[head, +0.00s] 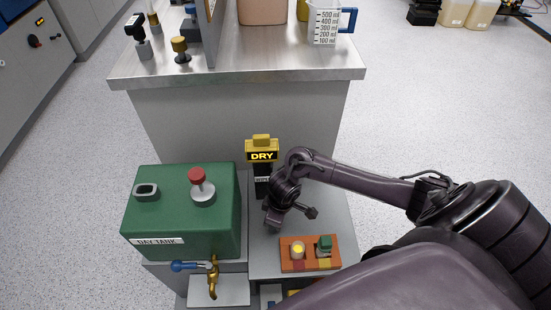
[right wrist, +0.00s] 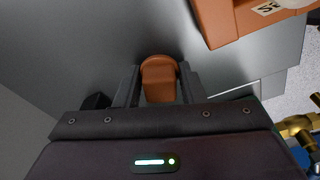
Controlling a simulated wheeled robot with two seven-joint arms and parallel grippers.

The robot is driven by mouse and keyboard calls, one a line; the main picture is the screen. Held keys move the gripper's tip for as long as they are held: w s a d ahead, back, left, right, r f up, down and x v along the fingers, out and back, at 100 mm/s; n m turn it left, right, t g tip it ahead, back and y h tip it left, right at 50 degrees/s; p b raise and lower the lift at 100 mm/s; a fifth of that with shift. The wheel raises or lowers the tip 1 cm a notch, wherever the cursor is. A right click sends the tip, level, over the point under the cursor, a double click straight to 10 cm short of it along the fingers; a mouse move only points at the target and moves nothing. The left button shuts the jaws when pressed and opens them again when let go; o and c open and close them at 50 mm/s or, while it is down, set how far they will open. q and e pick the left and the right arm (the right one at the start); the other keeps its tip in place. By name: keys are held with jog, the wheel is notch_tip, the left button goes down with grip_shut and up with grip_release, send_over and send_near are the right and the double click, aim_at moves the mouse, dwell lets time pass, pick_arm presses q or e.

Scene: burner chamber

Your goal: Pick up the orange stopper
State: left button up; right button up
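The orange stopper (right wrist: 159,80) shows in the right wrist view, between the two dark fingers of my right gripper (right wrist: 160,76). The fingers lie close along both its sides with almost no gap, so the gripper looks shut on it. I cannot tell whether the stopper is clear of the surface under it. In the head view my right gripper (head: 274,214) points down over the grey stand (head: 265,250), left of the orange-brown block; the stopper is hidden there. My left gripper is not in view.
The orange-brown block (head: 290,266) holds a yellow-topped piece (head: 298,250) and a green stopper (head: 324,245). The green day tank (head: 180,225) with a red-topped knob (head: 197,176) and brass tap (head: 213,275) stands left. A yellow DRY unit (head: 261,152) is behind my right gripper.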

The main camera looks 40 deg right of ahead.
jog(key=c, duration=0.4)
jog(key=shift+c, duration=0.2)
jog(key=shift+r, duration=0.1)
jog(key=shift+r+p, duration=0.3)
jog(key=shift+r, duration=0.3)
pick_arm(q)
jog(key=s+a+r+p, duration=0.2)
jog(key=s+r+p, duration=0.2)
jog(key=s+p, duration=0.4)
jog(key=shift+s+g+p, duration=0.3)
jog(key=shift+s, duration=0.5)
pick_arm(e)
notch_tip(320, 180, up, 19)
jog(key=shift+f, duration=0.2)
